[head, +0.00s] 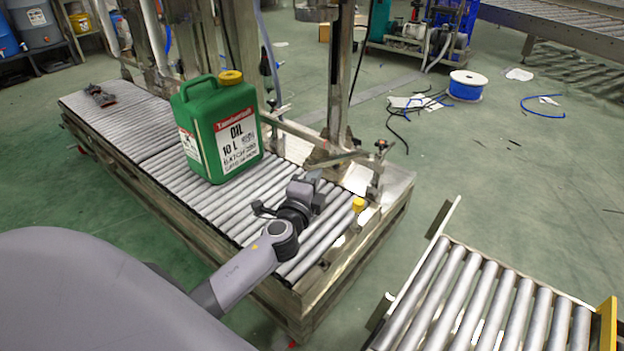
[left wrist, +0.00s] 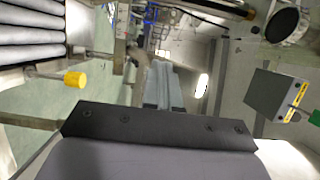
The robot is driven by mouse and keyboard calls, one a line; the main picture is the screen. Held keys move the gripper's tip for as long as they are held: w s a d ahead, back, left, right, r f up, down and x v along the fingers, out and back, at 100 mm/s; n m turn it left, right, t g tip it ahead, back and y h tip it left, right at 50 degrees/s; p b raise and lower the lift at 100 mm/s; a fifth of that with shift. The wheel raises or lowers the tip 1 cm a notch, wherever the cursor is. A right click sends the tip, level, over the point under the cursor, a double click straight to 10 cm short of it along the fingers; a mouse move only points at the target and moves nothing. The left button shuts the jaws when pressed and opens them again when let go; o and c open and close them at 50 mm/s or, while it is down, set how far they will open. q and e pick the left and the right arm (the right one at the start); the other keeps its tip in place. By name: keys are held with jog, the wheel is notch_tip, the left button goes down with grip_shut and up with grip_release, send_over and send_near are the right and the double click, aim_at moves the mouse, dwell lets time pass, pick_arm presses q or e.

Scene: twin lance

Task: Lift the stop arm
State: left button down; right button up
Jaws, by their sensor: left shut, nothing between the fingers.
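A yellow knob (head: 358,204) stands near the right edge of the roller conveyor's near end. In the left wrist view the yellow knob (left wrist: 75,79) sits at the end of a thin grey rod, beside the rollers; I take this for the stop arm, and most of the rod is hard to make out in the head view. My left gripper (head: 314,179) is above the rollers, left of the knob and apart from it. Its fingers (left wrist: 161,86) are shut and empty in the left wrist view. My right gripper is in neither view.
A green oil canister (head: 222,128) with a yellow cap stands upright on the conveyor (head: 150,145), behind my gripper. Metal posts (head: 340,80) and a slanting bracket rise at the conveyor's far side. A second roller conveyor (head: 480,305) lies at lower right, across a floor gap.

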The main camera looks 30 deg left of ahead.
aim_at(321, 163)
pick_arm(q)
jog(key=shift+w+r+p, duration=0.2)
jog(key=shift+r+p, duration=0.15)
jog(key=shift+r, duration=0.5)
jog(key=r+p, duration=0.1)
jog(key=w+r+p, duration=0.1)
jog(key=r, duration=0.1)
jog(key=w+r+p, duration=0.1)
jog(key=shift+d+r, duration=0.1)
jog(key=shift+r, duration=0.1)
jog(key=shift+w+r+p, duration=0.25)
jog(key=shift+p, duration=0.15)
jog(key=shift+w+d+r+p, duration=0.1)
jog(key=shift+w+r+p, duration=0.5)
jog(key=shift+r, duration=0.25)
jog(key=shift+w+d+r+p, duration=0.1)
jog(key=shift+w+r+p, duration=0.55)
jog(key=shift+w+r, duration=0.5)
jog(key=shift+r, duration=0.1)
